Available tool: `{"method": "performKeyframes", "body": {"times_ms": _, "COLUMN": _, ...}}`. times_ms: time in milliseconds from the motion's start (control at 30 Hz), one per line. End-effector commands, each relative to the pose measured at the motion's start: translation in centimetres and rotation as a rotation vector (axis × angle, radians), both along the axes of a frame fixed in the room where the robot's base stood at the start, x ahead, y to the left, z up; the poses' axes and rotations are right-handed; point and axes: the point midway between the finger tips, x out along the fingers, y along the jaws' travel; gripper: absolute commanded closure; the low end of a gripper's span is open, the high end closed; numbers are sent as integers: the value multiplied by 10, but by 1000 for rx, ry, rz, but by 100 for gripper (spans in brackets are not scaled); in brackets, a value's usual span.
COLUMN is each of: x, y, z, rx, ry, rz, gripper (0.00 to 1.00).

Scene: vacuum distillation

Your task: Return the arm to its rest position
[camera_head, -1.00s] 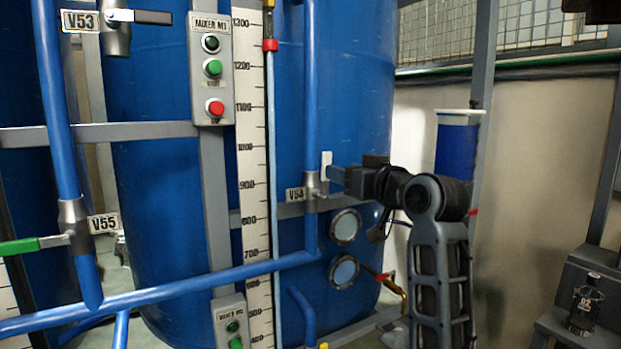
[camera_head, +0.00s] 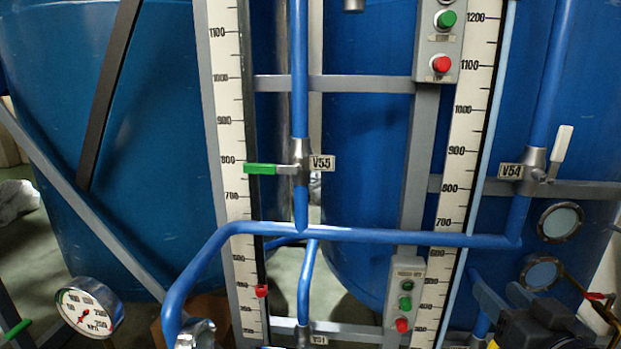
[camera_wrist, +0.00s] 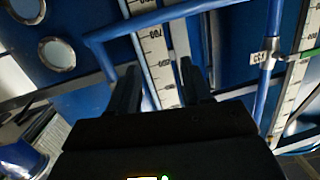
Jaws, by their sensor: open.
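My gripper (camera_wrist: 160,68) is open in the wrist view, with its two dark fingers apart and nothing between them. In the head view my gripper (camera_head: 495,282) is low at the right, below valve V54 (camera_head: 533,163) and apart from it. V54 has a white lever (camera_head: 562,143) that points up, roughly along its blue pipe. My arm shows only in part at the bottom right corner; the rest is out of view.
Valve V55 (camera_head: 300,165) has a green lever (camera_head: 273,169) lying across its pipe. A horizontal blue pipe (camera_head: 400,235), level scales (camera_head: 462,150), a button box (camera_head: 404,295) and round tank windows (camera_head: 560,222) surround the gripper. A pressure gauge (camera_head: 88,305) is at the lower left.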

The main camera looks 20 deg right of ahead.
Motion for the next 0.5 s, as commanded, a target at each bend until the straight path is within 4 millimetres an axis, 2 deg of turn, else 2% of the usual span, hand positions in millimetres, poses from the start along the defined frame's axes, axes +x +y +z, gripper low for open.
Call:
{"method": "performKeyframes", "body": {"times_ms": 33, "x": -9, "y": 18, "z": -16, "rx": 6, "ry": 20, "rz": 20, "gripper": 51}}
{"method": "performKeyframes", "body": {"times_ms": 200, "x": -42, "y": 68, "z": -51, "rx": 5, "ry": 53, "rz": 78, "gripper": 51}}
{"method": "performKeyframes", "body": {"times_ms": 367, "x": -82, "y": 111, "z": -74, "rx": -4, "ry": 83, "rz": 144, "gripper": 51}}
{"method": "performKeyframes", "body": {"times_ms": 500, "x": -122, "y": 144, "z": -86, "rx": -14, "ry": 108, "rz": 209, "gripper": 51}}
